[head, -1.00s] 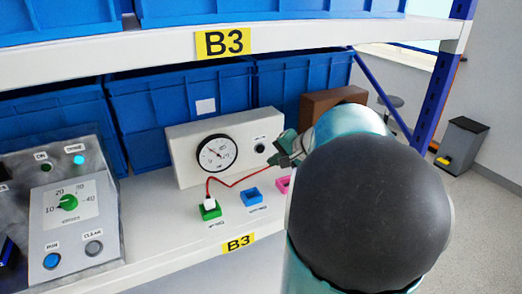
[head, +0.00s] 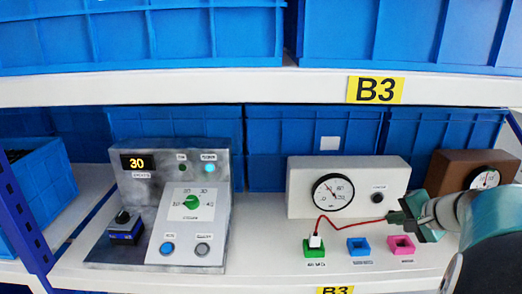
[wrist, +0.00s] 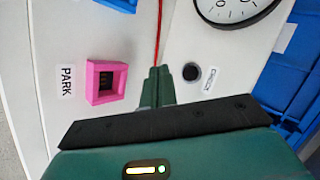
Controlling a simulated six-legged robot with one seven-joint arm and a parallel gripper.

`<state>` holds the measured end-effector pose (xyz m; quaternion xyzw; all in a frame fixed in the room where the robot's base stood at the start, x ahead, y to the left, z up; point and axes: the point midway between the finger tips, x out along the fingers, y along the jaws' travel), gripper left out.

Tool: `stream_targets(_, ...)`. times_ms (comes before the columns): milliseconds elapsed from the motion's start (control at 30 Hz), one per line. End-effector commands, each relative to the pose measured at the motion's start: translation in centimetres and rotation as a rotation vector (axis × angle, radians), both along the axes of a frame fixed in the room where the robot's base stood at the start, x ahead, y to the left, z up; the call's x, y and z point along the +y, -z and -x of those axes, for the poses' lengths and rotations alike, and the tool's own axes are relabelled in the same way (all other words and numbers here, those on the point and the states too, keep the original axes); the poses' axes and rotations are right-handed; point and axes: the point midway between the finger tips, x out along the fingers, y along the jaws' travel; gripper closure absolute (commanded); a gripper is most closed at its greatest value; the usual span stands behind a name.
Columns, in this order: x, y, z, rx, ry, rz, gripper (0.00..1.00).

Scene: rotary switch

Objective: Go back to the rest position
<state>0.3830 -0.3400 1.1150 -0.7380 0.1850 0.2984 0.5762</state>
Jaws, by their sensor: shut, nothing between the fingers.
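My gripper (head: 399,217) is at the right in the head view, in front of the right end of a white gauge box (head: 300,188). Its fingers are shut and empty; they also show in the wrist view (wrist: 158,74). A grey control panel (head: 140,213) stands at left with a green rotary knob (head: 191,202) and a display reading 30 (head: 137,162). A red cable (head: 350,222) runs from a white plug (head: 315,241) in a green holder (head: 314,252) towards my fingertips. Where its other end lies is hidden behind the gripper.
A blue holder (head: 359,248) and a pink holder (head: 401,246) stand on the shelf near my gripper. A brown gauge box (head: 447,170) is behind my arm. Blue crates (head: 187,17) and an upper shelf edge (head: 230,90) are above. The shelf front is clear between panel and holders.

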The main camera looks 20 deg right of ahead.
Motion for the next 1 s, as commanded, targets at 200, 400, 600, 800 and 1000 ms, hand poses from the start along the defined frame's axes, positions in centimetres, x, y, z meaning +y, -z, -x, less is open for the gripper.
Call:
stream_targets(200,3.2,-0.2,-0.8,0.034,-0.07,0.031,1.0)
stream_targets(400,12.6,-0.4,-1.5,0.143,-0.286,0.151,1.0)
stream_targets(600,20.6,-0.3,0.1,0.231,-0.487,0.299,1.0)
stream_targets(800,27.0,-0.1,3.0,0.282,-0.678,0.474,1.0)
stream_targets(1000,31.6,0.2,6.6,0.291,-0.85,0.673,1.0)
